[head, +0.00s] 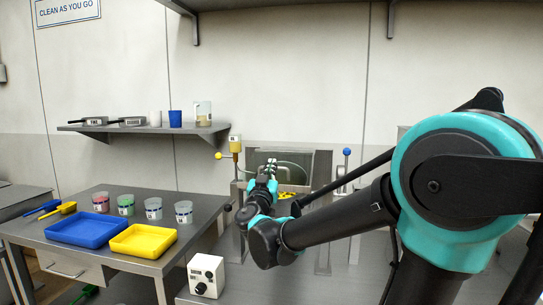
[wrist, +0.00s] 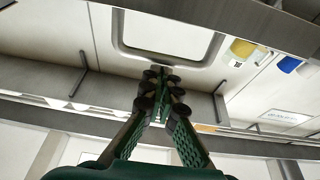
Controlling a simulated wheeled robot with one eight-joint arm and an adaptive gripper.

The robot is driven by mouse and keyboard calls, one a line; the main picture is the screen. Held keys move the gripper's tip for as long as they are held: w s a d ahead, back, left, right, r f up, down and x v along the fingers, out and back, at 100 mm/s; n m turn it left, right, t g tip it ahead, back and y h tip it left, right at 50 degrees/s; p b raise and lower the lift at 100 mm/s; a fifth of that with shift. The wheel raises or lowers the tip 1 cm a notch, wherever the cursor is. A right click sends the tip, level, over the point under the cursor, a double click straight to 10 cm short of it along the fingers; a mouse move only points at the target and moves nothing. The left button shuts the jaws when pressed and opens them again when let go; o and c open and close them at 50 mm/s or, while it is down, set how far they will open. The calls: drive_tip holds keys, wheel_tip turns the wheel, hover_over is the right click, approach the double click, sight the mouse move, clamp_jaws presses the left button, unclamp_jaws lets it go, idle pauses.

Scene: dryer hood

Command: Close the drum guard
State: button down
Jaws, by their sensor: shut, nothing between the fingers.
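A grey metal panel, which looks like the drum guard (head: 322,165), stands upright behind my gripper in the head view. Yellow pieces (head: 286,195) show low in front of it, partly covered by my arm. In the wrist view a grey frame with a rounded pale opening (wrist: 118,45) is at the top; I cannot tell for sure that it is the guard. My gripper (head: 271,164) is in front of the panel in the head view. In the wrist view its green fingers (wrist: 160,76) are shut and empty, with tips overlapping the frame's lower edge. Contact cannot be told.
A blue-knobbed lever (head: 346,153) stands right of the panel, a yellow knob (head: 218,156) left. A white control box (head: 206,276) sits at the front. The left table holds a blue tray (head: 88,244), a yellow tray (head: 143,254) and several cups. A wall shelf (head: 150,129) is behind.

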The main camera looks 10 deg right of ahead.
drive_tip(key=shift+d+f, duration=0.1)
drive_tip(key=shift+f, duration=2.75)
